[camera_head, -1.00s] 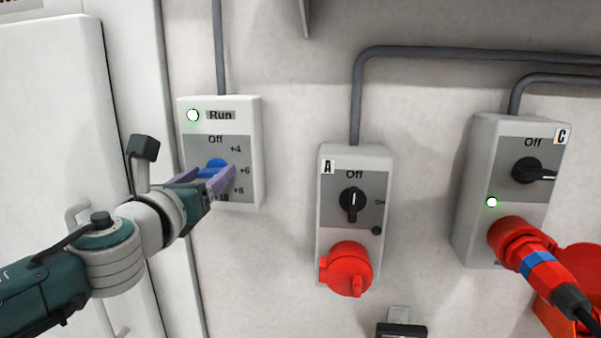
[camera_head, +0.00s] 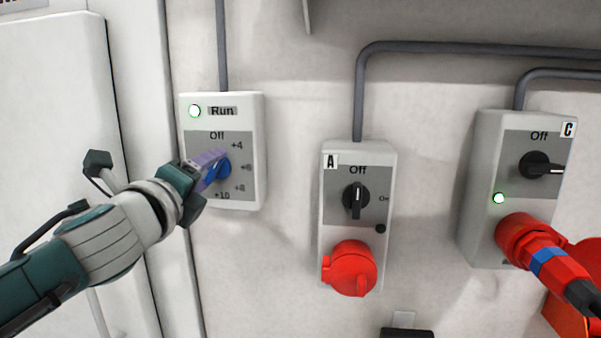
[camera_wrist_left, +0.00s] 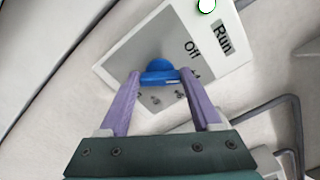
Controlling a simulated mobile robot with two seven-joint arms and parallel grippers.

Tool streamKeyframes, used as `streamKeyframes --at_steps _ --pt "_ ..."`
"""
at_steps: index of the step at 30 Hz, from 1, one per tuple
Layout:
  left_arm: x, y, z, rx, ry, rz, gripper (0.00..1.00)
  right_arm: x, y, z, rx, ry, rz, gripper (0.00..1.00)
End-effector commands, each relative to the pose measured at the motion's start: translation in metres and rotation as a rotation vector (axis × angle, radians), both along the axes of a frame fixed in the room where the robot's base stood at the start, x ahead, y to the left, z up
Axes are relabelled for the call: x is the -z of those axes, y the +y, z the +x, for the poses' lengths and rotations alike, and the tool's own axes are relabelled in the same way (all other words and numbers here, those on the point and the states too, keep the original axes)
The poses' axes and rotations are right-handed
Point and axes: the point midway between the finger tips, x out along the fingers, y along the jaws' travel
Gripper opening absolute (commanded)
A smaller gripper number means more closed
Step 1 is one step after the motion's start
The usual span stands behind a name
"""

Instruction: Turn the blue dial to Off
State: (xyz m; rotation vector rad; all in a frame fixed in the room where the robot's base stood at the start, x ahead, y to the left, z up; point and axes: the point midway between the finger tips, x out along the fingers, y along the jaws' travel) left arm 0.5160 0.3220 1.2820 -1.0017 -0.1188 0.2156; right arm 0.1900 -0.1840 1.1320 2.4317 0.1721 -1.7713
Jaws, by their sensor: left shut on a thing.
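The blue dial (camera_head: 221,171) sits on the grey face of the white box (camera_head: 256,150) marked Run, at the left of the head view. Its handle slants up to the right, roughly toward the +4 mark, with Off above. My left gripper (camera_head: 217,164) is shut on the dial, its purple fingers on either side of the handle. In the left wrist view, the blue dial (camera_wrist_left: 160,66) lies between the fingertips of my left gripper (camera_wrist_left: 160,77). A white mark shows on the handle's right part. My right gripper is out of view.
A green lamp (camera_head: 194,111) glows on the Run box. Box A (camera_head: 328,215), with a black switch and red socket, hangs to the right. Box C (camera_head: 485,150) with a red plug (camera_head: 545,262) is further right. Bare wall lies between them.

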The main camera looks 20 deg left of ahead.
Motion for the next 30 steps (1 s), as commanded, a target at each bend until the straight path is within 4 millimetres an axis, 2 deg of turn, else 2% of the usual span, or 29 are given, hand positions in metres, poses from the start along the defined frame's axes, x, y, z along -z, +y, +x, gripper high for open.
streamKeyframes --at_steps 15,30 --pt "0.0019 0.0007 -0.0002 0.000 -0.101 -0.415 0.09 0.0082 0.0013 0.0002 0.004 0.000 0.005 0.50" --pt "0.0020 0.0007 -0.0002 0.001 -0.136 -0.562 0.09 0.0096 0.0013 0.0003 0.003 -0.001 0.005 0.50"
